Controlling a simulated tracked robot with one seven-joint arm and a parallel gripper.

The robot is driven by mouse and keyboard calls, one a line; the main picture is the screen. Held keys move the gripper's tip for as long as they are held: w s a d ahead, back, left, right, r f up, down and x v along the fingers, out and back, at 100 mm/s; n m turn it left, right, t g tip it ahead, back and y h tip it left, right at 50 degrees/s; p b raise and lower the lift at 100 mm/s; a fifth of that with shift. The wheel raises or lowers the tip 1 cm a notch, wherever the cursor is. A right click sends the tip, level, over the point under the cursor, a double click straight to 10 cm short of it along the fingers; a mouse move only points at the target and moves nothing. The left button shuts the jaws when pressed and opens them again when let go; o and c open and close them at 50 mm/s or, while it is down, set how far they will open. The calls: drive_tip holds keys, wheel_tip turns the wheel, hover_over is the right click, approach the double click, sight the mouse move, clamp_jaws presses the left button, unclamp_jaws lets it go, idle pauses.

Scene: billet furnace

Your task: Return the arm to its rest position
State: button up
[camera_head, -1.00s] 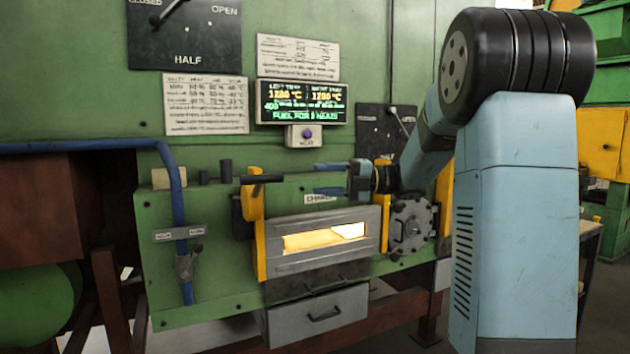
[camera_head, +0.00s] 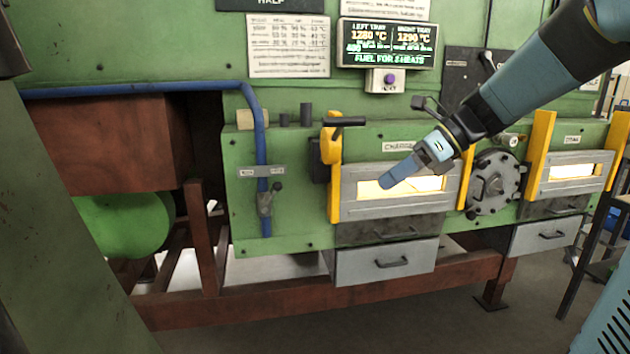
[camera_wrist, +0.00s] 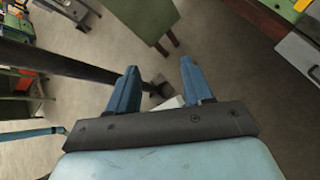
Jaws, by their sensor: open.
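My arm reaches in from the upper right in the head view. My gripper (camera_head: 402,174) is in front of the charge door (camera_head: 400,206) of the green furnace, with its blue fingers pointing down and left. In the wrist view the two blue fingers of my gripper (camera_wrist: 158,88) stand apart with nothing held between them. The glowing window of the charge door is partly hidden behind the fingers. I cannot tell how far the fingers are from the door.
A blue pipe (camera_head: 262,150) with a lever runs down left of the door. Grey drawers (camera_head: 385,262) sit below it, and a round bolted hub (camera_head: 494,181) and a second glowing door (camera_head: 572,180) stand right. The display (camera_head: 387,44) reads 1280 and 1290 °C. Floor below looks open.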

drive_tip(key=s+d+f+n+t+h, duration=0.2)
drive_tip(key=s+n, duration=0.5)
drive_tip(key=n, duration=0.4)
drive_tip(key=s+d+f+n+t+h, duration=0.2)
drive_tip(key=s+d+n+h, duration=0.4)
drive_tip(key=n, duration=0.6)
drive_tip(key=shift+s+d+f+h, duration=0.15)
drive_tip(key=shift+s+f+h, duration=0.55)
drive_tip(key=shift+f+h, duration=0.25)
